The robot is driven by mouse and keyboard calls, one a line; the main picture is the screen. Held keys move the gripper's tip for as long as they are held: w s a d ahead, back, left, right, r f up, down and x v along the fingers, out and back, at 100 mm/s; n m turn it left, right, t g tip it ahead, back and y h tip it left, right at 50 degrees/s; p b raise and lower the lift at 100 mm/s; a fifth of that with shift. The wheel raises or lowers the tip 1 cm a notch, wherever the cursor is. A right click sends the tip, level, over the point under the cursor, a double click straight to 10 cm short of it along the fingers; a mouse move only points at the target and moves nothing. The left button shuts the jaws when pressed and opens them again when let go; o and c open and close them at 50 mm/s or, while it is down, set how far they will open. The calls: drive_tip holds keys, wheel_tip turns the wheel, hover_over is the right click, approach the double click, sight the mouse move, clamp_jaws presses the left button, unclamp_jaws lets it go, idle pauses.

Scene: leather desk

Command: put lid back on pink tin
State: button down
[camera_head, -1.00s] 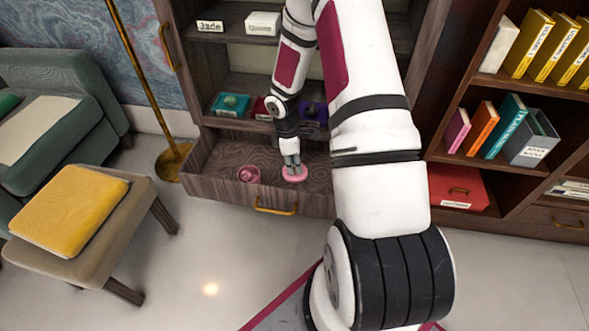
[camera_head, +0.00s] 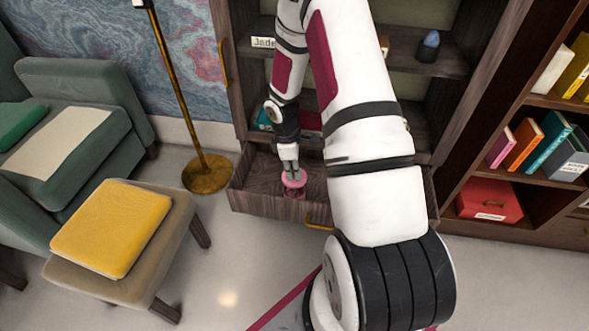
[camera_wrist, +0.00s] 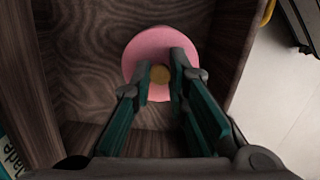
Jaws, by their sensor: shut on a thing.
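The pink lid (camera_head: 294,176) is a round disc, held level by my gripper (camera_head: 291,168) above the open drawer. In the wrist view my gripper (camera_wrist: 158,62) is shut on the yellowish knob (camera_wrist: 160,75) at the centre of the lid (camera_wrist: 150,50). The pink tin (camera_head: 295,191) stands in the drawer, directly beneath the lid in the head view; only its lower part shows. In the wrist view the lid hides the tin. I cannot tell whether lid and tin touch.
The open wooden drawer (camera_head: 255,203) has raised walls around the tin, with bare floor left of it. Shelves rise behind it. A brass floor lamp (camera_head: 207,175) and a stool with a yellow cushion (camera_head: 110,227) stand to the left.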

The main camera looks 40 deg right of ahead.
drive_tip(key=shift+f+b, duration=1.75)
drive_tip(key=shift+f, duration=0.5)
drive_tip(key=shift+f+b, duration=0.45)
drive_tip(key=shift+f, duration=0.3)
drive_tip(key=shift+f, duration=0.15)
idle(0.5)
drive_tip(key=c, duration=1)
unclamp_jaws()
drive_tip(key=shift+p, duration=0.3)
drive_tip(key=shift+r+p, duration=2.85)
drive_tip(key=shift+r, duration=0.7)
drive_tip(key=shift+c, duration=0.3)
clamp_jaws()
